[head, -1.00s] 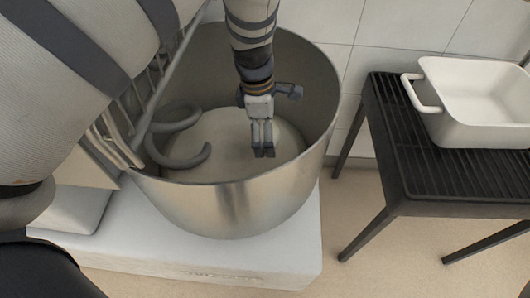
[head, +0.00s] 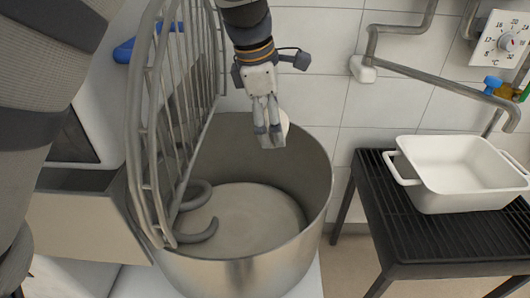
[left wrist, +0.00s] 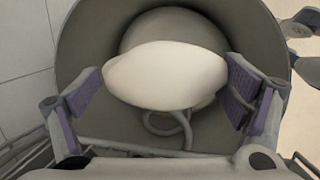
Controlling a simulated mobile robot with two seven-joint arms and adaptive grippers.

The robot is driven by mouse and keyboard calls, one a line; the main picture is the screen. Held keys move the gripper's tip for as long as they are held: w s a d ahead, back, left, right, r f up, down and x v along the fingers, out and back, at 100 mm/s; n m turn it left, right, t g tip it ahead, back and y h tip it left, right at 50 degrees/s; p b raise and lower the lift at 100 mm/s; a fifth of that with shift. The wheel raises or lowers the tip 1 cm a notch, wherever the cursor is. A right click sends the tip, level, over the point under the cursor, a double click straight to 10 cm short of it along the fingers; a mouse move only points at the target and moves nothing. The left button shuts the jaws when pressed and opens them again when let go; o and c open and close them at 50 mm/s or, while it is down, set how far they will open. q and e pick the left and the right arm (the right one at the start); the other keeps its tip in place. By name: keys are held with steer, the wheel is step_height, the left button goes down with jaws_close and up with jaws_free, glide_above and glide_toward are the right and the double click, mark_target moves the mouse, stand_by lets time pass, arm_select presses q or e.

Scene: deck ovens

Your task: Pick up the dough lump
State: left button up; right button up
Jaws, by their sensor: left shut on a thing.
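The dough lump (left wrist: 165,75) is pale, smooth and oval. It lies between the two purple-padded fingers of my left gripper (left wrist: 167,92) in the left wrist view. In the head view my left gripper (head: 268,138) is shut on it above the metal mixer bowl (head: 300,235), near the bowl's back rim. Only a pale edge of the lump (head: 285,122) shows there, beside the fingers; the rest is hidden behind them.
A wide pale round surface (head: 255,213) lies in the bowl's bottom beside the spiral hook (head: 200,232). A wire guard (head: 150,130) stands upright left of my gripper. A white baking dish (head: 455,175) sits on a black slatted table (head: 375,195) at right, below a pipe (head: 440,75).

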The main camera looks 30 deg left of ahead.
arm_select(q)
steer(key=shift+t, duration=0.4)
steer(key=v, duration=0.5)
steer(key=shift+w+d+r+p, duration=0.2)
steer(key=shift+w+d+p, duration=0.05)
steer(key=shift+w+p, duration=0.1)
steer(key=shift+w+f, duration=0.2)
steer(key=shift+f, duration=0.2)
steer(key=shift+r+b, duration=0.45)
steer(key=shift+r, duration=0.7)
